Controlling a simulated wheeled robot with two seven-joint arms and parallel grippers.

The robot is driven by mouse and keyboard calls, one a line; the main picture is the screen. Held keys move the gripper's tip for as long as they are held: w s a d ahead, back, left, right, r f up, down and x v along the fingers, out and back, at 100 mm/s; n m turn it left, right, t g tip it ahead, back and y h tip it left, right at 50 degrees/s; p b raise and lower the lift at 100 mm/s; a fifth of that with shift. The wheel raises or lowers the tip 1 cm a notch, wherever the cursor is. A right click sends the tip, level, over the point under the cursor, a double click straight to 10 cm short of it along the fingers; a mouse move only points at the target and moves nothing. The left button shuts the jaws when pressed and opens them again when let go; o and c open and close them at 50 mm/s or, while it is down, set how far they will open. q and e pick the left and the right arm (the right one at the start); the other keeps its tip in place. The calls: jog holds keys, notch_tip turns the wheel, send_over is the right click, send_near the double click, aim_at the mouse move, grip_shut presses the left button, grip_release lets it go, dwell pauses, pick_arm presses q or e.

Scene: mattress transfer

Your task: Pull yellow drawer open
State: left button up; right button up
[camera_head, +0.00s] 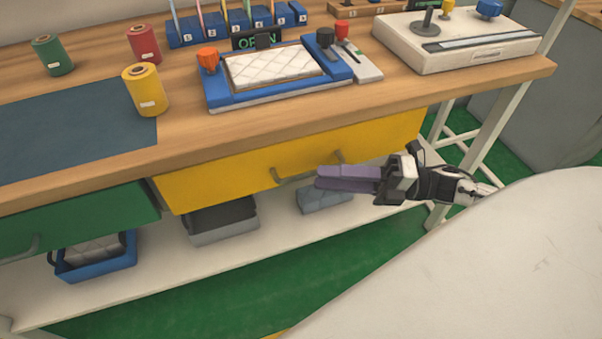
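The yellow drawer (225,168) sits under the wooden tabletop, and no inside of it shows. Its bar handle (293,178) is on the lower middle of the front. My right gripper (320,178) comes in from the right with its purple fingers pointing left. The fingertips are at the right part of the handle and overlap it in the picture. I cannot tell whether they touch it or are around it. The fingers look close together, but the gap between them cannot be made out. My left gripper is not in view.
A green drawer (80,222) is left of the yellow one. The white lower shelf (170,262) holds a grey bin (222,222), a blue bin (98,262) and a grey-blue item (325,198). A white table leg (490,120) stands at the right. Green floor shows in front.

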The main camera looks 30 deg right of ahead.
aim_at(302, 174)
jog(key=x, duration=0.6)
grip_shut()
